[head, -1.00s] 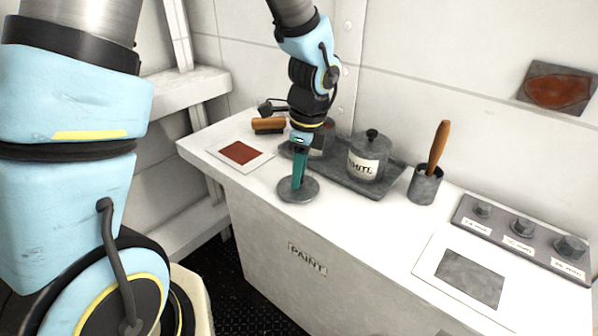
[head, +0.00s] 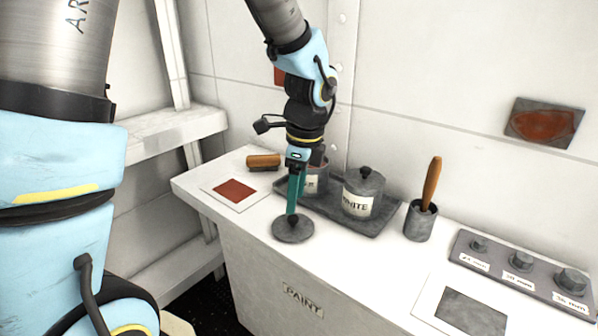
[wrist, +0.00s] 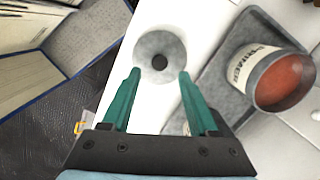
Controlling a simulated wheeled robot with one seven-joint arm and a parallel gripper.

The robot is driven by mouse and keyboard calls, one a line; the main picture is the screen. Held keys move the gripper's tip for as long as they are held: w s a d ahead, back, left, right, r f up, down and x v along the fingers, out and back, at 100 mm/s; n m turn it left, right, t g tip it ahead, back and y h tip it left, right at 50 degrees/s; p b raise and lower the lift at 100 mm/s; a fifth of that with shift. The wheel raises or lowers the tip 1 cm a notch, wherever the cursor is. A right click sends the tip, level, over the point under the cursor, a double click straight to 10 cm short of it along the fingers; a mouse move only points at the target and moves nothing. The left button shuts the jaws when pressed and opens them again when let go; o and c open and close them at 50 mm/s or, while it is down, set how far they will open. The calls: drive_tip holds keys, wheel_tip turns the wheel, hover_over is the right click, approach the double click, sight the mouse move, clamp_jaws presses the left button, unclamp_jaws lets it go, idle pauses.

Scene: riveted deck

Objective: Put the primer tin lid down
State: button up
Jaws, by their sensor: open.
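The primer tin lid (head: 286,235) is a round grey disc with a dark knob, lying flat on the white counter near its front edge. It also shows in the wrist view (wrist: 147,70). My gripper (head: 292,211) is open just above the lid. In the wrist view its teal fingertips (wrist: 159,72) are apart on either side of the knob, with nothing held. The open primer tin (wrist: 246,72) shows red paint inside and stands on the grey tray (wrist: 222,68). In the head view my gripper partly hides that tin (head: 318,182).
The lidded white tin (head: 357,203) shares the tray. A pot with a wooden-handled brush (head: 418,221) stands to the right. A red sample card (head: 233,191) and a wooden brush (head: 263,162) lie to the left. Bare counter lies between the lid and the grey card (head: 470,311).

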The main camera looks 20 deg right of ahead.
wheel_tip(320, 180, up, 7)
drive_tip(key=w+a+f+n, duration=0.1)
drive_tip(key=a+f+n, duration=0.2)
drive_tip(key=a+n, duration=0.9)
drive_tip(key=w+a+f+n+h, duration=0.1)
drive_tip(key=a+f+n, duration=0.2)
drive_tip(key=a+n, duration=0.9)
drive_tip(key=a, duration=0.3)
drive_tip(key=shift+w+f+n+t+b, duration=0.2)
drive_tip(key=shift+w+n+t+b, duration=0.1)
drive_tip(key=shift+t, duration=0.1)
